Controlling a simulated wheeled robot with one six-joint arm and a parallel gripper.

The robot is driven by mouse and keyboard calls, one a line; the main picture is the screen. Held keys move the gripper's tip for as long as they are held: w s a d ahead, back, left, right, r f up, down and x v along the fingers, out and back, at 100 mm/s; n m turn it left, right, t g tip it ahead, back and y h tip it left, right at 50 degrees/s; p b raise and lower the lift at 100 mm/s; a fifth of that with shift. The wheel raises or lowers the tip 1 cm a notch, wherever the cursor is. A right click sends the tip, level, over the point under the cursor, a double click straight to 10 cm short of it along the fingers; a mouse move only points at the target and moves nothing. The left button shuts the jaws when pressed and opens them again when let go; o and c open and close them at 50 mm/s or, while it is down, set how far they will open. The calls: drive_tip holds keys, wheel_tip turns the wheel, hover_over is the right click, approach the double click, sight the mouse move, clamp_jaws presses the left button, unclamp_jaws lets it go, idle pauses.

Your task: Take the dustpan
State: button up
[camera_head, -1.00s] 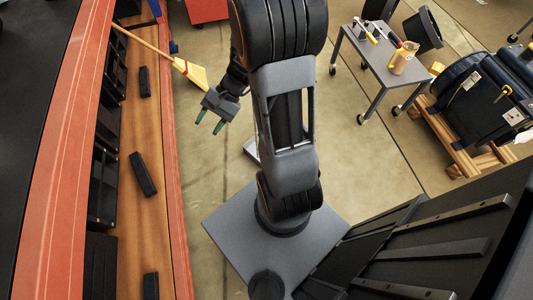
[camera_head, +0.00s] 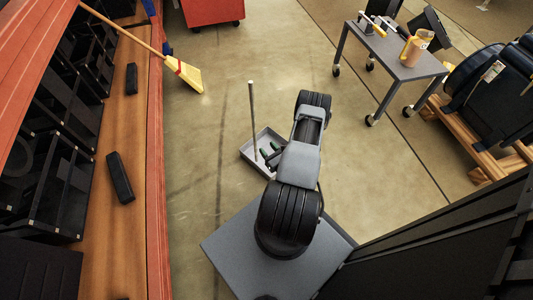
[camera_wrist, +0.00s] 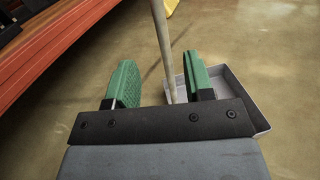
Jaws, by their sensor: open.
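The dustpan (camera_head: 252,155) is a grey tray with a tall, thin upright handle. It stands on the floor just ahead of my base in the head view. My gripper (camera_head: 269,153) is low over the tray, right of the handle; my arm hides part of the pan. In the wrist view, my gripper (camera_wrist: 158,85) has its two green fingers spread apart. The handle (camera_wrist: 161,45) of the dustpan rises between them in the picture, closer to the right finger. The pan (camera_wrist: 240,98) shows beyond and right of that finger. I cannot tell whether a finger touches the handle.
A broom (camera_head: 185,73) with yellow bristles leans on the orange-edged shelving (camera_head: 153,200) at left. A red cabinet (camera_head: 212,10) stands at the back. A grey wheeled table (camera_head: 405,62) with tools is at right. The floor around the dustpan is clear.

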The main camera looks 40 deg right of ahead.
sight(255, 134)
drive_tip(key=w+d+b, duration=0.1)
drive_tip(key=w+b, duration=0.2)
drive_tip(key=w, duration=0.9)
drive_tip(key=shift+w+d+b, duration=0.25)
drive_tip(key=shift+w+b, duration=0.15)
drive_tip(key=shift+f, duration=0.1)
drive_tip(key=shift+c, duration=0.5)
clamp_jaws()
idle(0.4)
